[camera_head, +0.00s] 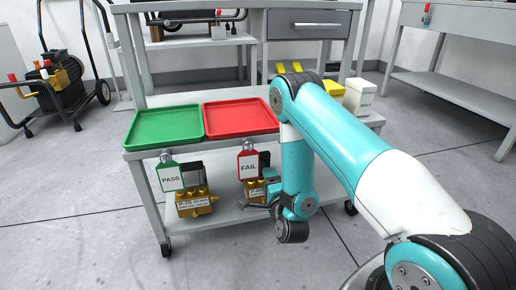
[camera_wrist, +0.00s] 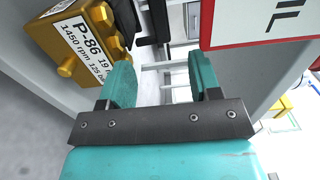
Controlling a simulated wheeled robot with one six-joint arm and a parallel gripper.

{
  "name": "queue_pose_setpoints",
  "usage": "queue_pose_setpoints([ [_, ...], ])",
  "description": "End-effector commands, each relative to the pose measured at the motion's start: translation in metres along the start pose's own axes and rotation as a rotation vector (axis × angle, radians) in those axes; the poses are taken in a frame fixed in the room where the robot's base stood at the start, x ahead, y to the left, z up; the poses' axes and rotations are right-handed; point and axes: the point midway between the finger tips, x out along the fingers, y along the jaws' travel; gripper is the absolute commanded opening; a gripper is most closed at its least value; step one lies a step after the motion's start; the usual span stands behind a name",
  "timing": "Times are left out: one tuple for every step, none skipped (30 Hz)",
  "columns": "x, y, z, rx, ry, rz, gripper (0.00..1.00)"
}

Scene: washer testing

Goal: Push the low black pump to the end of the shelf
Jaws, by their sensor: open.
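Two pumps with brass-coloured bodies and black upper parts are on the cart's lower shelf (camera_head: 235,212). The left pump (camera_head: 195,203) sits below the PASS tag. The right pump (camera_head: 257,190) sits below the FAIL tag, partly hidden by my arm. I cannot tell which is the low black pump. My gripper (camera_head: 246,205) is low at the shelf's front, by the right pump. In the wrist view my gripper (camera_wrist: 160,85) is open and empty between its fingers. A brass pump labelled P-86 (camera_wrist: 75,42) is beside the left finger, contact unclear.
A green tray (camera_head: 164,126) and a red tray (camera_head: 240,118) are on the cart's top. The PASS tag (camera_head: 171,177) and FAIL tag (camera_head: 249,166) hang at its front edge; the FAIL tag (camera_wrist: 265,20) is close to my right finger. A white box (camera_head: 360,96) stands behind right.

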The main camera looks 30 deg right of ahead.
Motion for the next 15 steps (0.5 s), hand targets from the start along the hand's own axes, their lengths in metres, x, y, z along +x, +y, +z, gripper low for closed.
queue_pose_setpoints([
  [0.002, -0.008, 0.000, 0.000, 0.000, 0.002, 0.57],
  [0.003, -0.008, 0.000, 0.000, 0.001, 0.002, 0.57],
  [0.005, -0.008, 0.000, 0.000, 0.001, 0.002, 0.57],
  [0.006, -0.007, 0.000, 0.000, 0.001, 0.002, 0.57],
  [0.007, -0.007, -0.001, 0.000, 0.001, 0.002, 0.57],
  [0.008, -0.007, -0.001, 0.000, 0.001, 0.002, 0.57],
  [0.009, -0.007, -0.001, 0.000, 0.001, 0.002, 0.57],
  [0.010, -0.007, -0.001, 0.000, 0.001, 0.003, 0.57],
  [0.011, -0.007, -0.001, 0.000, 0.001, 0.002, 0.57],
  [0.019, 0.001, -0.001, 0.001, 0.003, -0.003, 0.57],
  [0.026, 0.003, -0.001, 0.002, 0.003, -0.005, 0.57],
  [0.034, 0.004, -0.001, 0.002, 0.003, -0.005, 0.57],
  [0.041, 0.003, -0.001, 0.001, 0.002, -0.006, 0.57],
  [0.046, 0.004, -0.001, 0.002, 0.002, -0.004, 0.57],
  [0.054, 0.004, -0.002, 0.001, 0.004, -0.004, 0.57],
])
